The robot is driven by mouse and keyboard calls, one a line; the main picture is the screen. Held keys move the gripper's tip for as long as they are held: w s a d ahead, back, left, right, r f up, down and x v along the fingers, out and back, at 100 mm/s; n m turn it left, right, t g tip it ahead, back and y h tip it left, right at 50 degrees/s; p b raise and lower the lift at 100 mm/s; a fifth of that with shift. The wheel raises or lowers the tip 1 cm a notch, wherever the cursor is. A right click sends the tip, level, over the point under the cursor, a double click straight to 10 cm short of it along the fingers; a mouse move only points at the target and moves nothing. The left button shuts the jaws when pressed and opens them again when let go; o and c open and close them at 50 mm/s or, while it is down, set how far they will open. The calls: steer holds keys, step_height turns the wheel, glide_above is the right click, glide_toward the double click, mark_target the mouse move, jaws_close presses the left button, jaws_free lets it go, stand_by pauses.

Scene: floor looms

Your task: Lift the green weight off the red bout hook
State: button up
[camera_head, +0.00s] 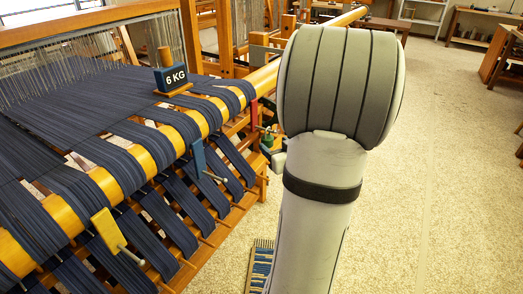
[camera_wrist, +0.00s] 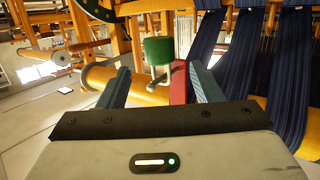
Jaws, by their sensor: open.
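The green weight (camera_wrist: 158,50) shows in the wrist view, beyond my fingertips and between them, with a pale metal stem by it. The red bout hook (camera_wrist: 179,82) is just right of it, close to my right finger; whether they touch I cannot tell. My gripper (camera_wrist: 163,82) is open, with one finger on each side of the weight and hook, and nothing is clamped.
A blue hook (camera_head: 199,158) and a yellow hook (camera_head: 106,231) sit along the loom's beam (camera_head: 150,148). A dark 6 KG block (camera_head: 172,78) stands on the dark warp. Dark bands hang beside the hook. The pale floor (camera_head: 430,170) at right is open.

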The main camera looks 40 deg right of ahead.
mark_target(265, 135)
steer(key=shift+b+x, duration=0.6)
steer(key=shift+x, duration=3.35)
jaws_close()
steer(key=shift+r, duration=0.1)
steer(key=shift+r, duration=0.1)
steer(key=shift+r+p, duration=0.45)
steer(key=shift+r, duration=0.1)
